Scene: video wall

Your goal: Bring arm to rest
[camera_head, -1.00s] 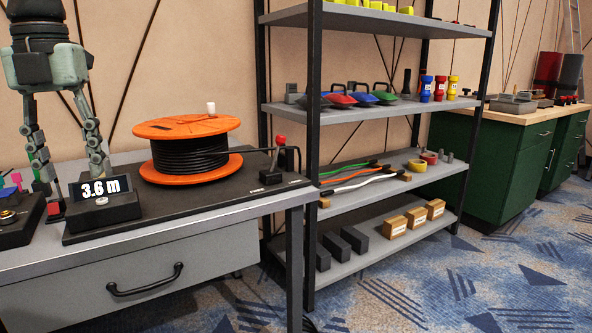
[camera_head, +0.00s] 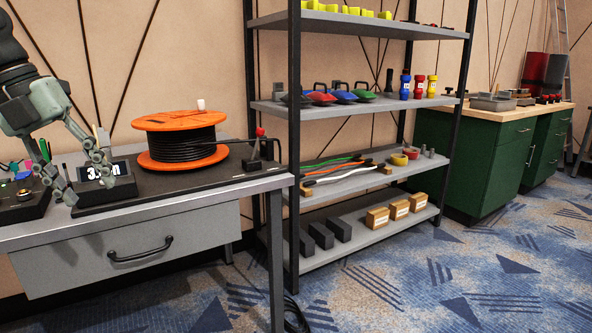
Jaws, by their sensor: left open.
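My left gripper (camera_head: 88,190) is at the left of the view, tilted, with its fingers spread apart. Nothing shows between the fingers. It hangs over the front left part of the grey workbench (camera_head: 215,200), in front of a small black box with a display (camera_head: 104,184). A finger covers part of the display, so its number cannot be fully read. My right gripper is not in view.
An orange cable reel (camera_head: 180,138) with black cable stands on the bench, right of the gripper. A shelf rack (camera_head: 375,104) with tools and blocks stands further right. Green cabinets (camera_head: 480,160) are at the back right.

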